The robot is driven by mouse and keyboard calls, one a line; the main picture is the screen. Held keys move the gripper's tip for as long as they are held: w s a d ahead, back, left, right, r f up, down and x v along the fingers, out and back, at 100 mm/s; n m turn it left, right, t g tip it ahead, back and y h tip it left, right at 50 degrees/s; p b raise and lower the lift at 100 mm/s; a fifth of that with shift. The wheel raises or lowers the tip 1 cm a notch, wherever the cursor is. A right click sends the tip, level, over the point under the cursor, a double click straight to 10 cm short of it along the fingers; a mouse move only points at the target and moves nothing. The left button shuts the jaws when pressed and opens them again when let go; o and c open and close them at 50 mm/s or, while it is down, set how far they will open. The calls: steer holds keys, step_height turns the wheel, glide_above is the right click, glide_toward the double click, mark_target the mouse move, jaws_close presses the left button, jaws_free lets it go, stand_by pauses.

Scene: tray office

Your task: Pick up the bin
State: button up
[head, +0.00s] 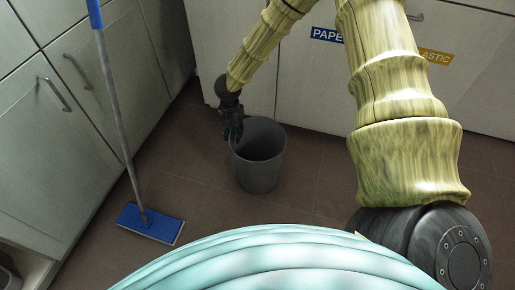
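A dark grey, round, open-topped bin (259,172) stands upright on the brown tiled floor near the middle of the head view. It looks empty, though its inside is dark. My gripper (235,136) hangs from my arm at the bin's upper left rim, fingers pointing down. The fingers are dark and small against the rim. I cannot tell whether they are apart or closed, or whether they touch the rim.
A mop with a blue head (151,223) stands to the left of the bin, its handle leaning up. Pale cabinets (55,130) line the left side and the back (300,85). Blue and yellow labels mark the back cabinets. Floor right of the bin is clear.

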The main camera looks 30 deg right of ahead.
mark_target(233, 138)
step_height(233, 138, down, 4)
steer(key=shift+a+f+b, duration=0.15)
steer(key=shift+f+b, duration=0.05)
steer(key=shift+b, duration=1)
jaws_close()
steer(key=shift+r, duration=0.1)
